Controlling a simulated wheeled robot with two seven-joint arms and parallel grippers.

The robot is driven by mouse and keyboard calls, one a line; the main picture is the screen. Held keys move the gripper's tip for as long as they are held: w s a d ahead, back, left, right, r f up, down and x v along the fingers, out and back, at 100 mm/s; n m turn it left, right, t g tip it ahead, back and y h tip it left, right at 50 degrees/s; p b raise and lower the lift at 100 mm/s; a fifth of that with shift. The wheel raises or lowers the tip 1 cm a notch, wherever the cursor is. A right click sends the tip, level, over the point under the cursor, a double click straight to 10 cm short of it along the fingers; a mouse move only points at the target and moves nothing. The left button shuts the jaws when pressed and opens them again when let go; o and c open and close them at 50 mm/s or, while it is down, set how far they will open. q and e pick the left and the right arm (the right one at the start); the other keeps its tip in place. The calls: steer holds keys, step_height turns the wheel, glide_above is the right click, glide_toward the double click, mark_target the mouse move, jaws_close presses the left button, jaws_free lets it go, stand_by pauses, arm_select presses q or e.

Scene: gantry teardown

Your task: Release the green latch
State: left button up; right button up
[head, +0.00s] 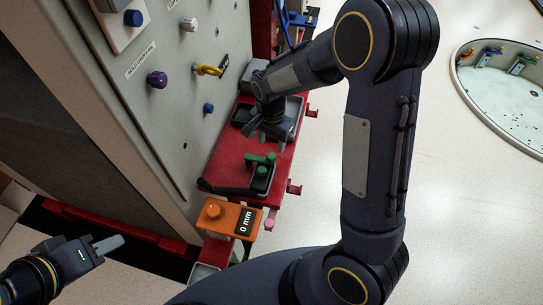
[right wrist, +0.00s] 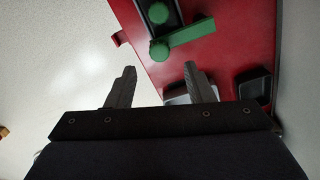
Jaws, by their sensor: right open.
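The green latch (head: 262,159) is a short bar with round knobs, next to a dark slotted tray on the red panel. In the right wrist view the latch bar (right wrist: 190,34) lies just beyond the fingertips, nearer the right finger. My right gripper (head: 267,137) is open and empty above the red panel, beside the latch. Its two fingers (right wrist: 161,82) show apart in the right wrist view, and I see no contact with the latch. My left gripper (head: 108,244) is at the lower left, far from the latch; its finger gap is unclear.
The red panel (head: 231,147) runs along a grey cabinet wall (head: 180,60) with knobs and a yellow hook (head: 208,70). An orange box (head: 222,217) marked "0 mm" stands at the panel's near end. A round white basin (head: 505,95) is at right, with open floor between.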

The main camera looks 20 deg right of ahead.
mark_target(272, 156)
step_height(272, 156, down, 6)
steer(key=shift+f+b, duration=0.25)
steer(key=shift+b, duration=0.05)
jaws_close()
